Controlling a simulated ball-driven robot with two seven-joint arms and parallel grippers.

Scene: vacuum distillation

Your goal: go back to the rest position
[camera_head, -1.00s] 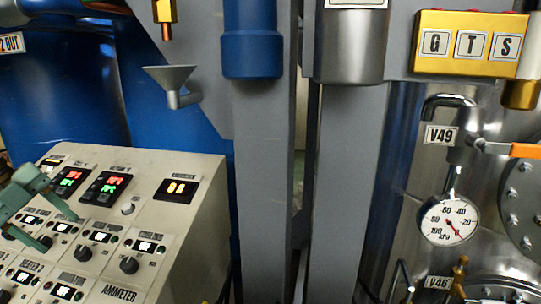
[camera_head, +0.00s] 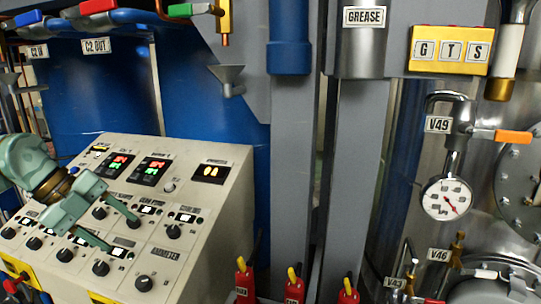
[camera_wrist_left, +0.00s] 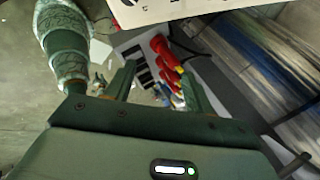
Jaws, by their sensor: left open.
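My left gripper (camera_head: 122,228) comes in from the left in the head view, in front of the sloped control panel (camera_head: 205,215). Its two green fingers are apart with nothing between them. In the left wrist view the same gripper (camera_wrist_left: 158,88) points down past the panel's pale edge, fingers spread and empty. A green arm link of mine shows at the upper left there. My right gripper is not in view.
The panel carries several knobs and lit displays. Grey columns (camera_head: 290,170) rise mid-view. At right are a pressure gauge (camera_head: 447,198) and an orange-handled valve (camera_head: 513,136) labelled V49.

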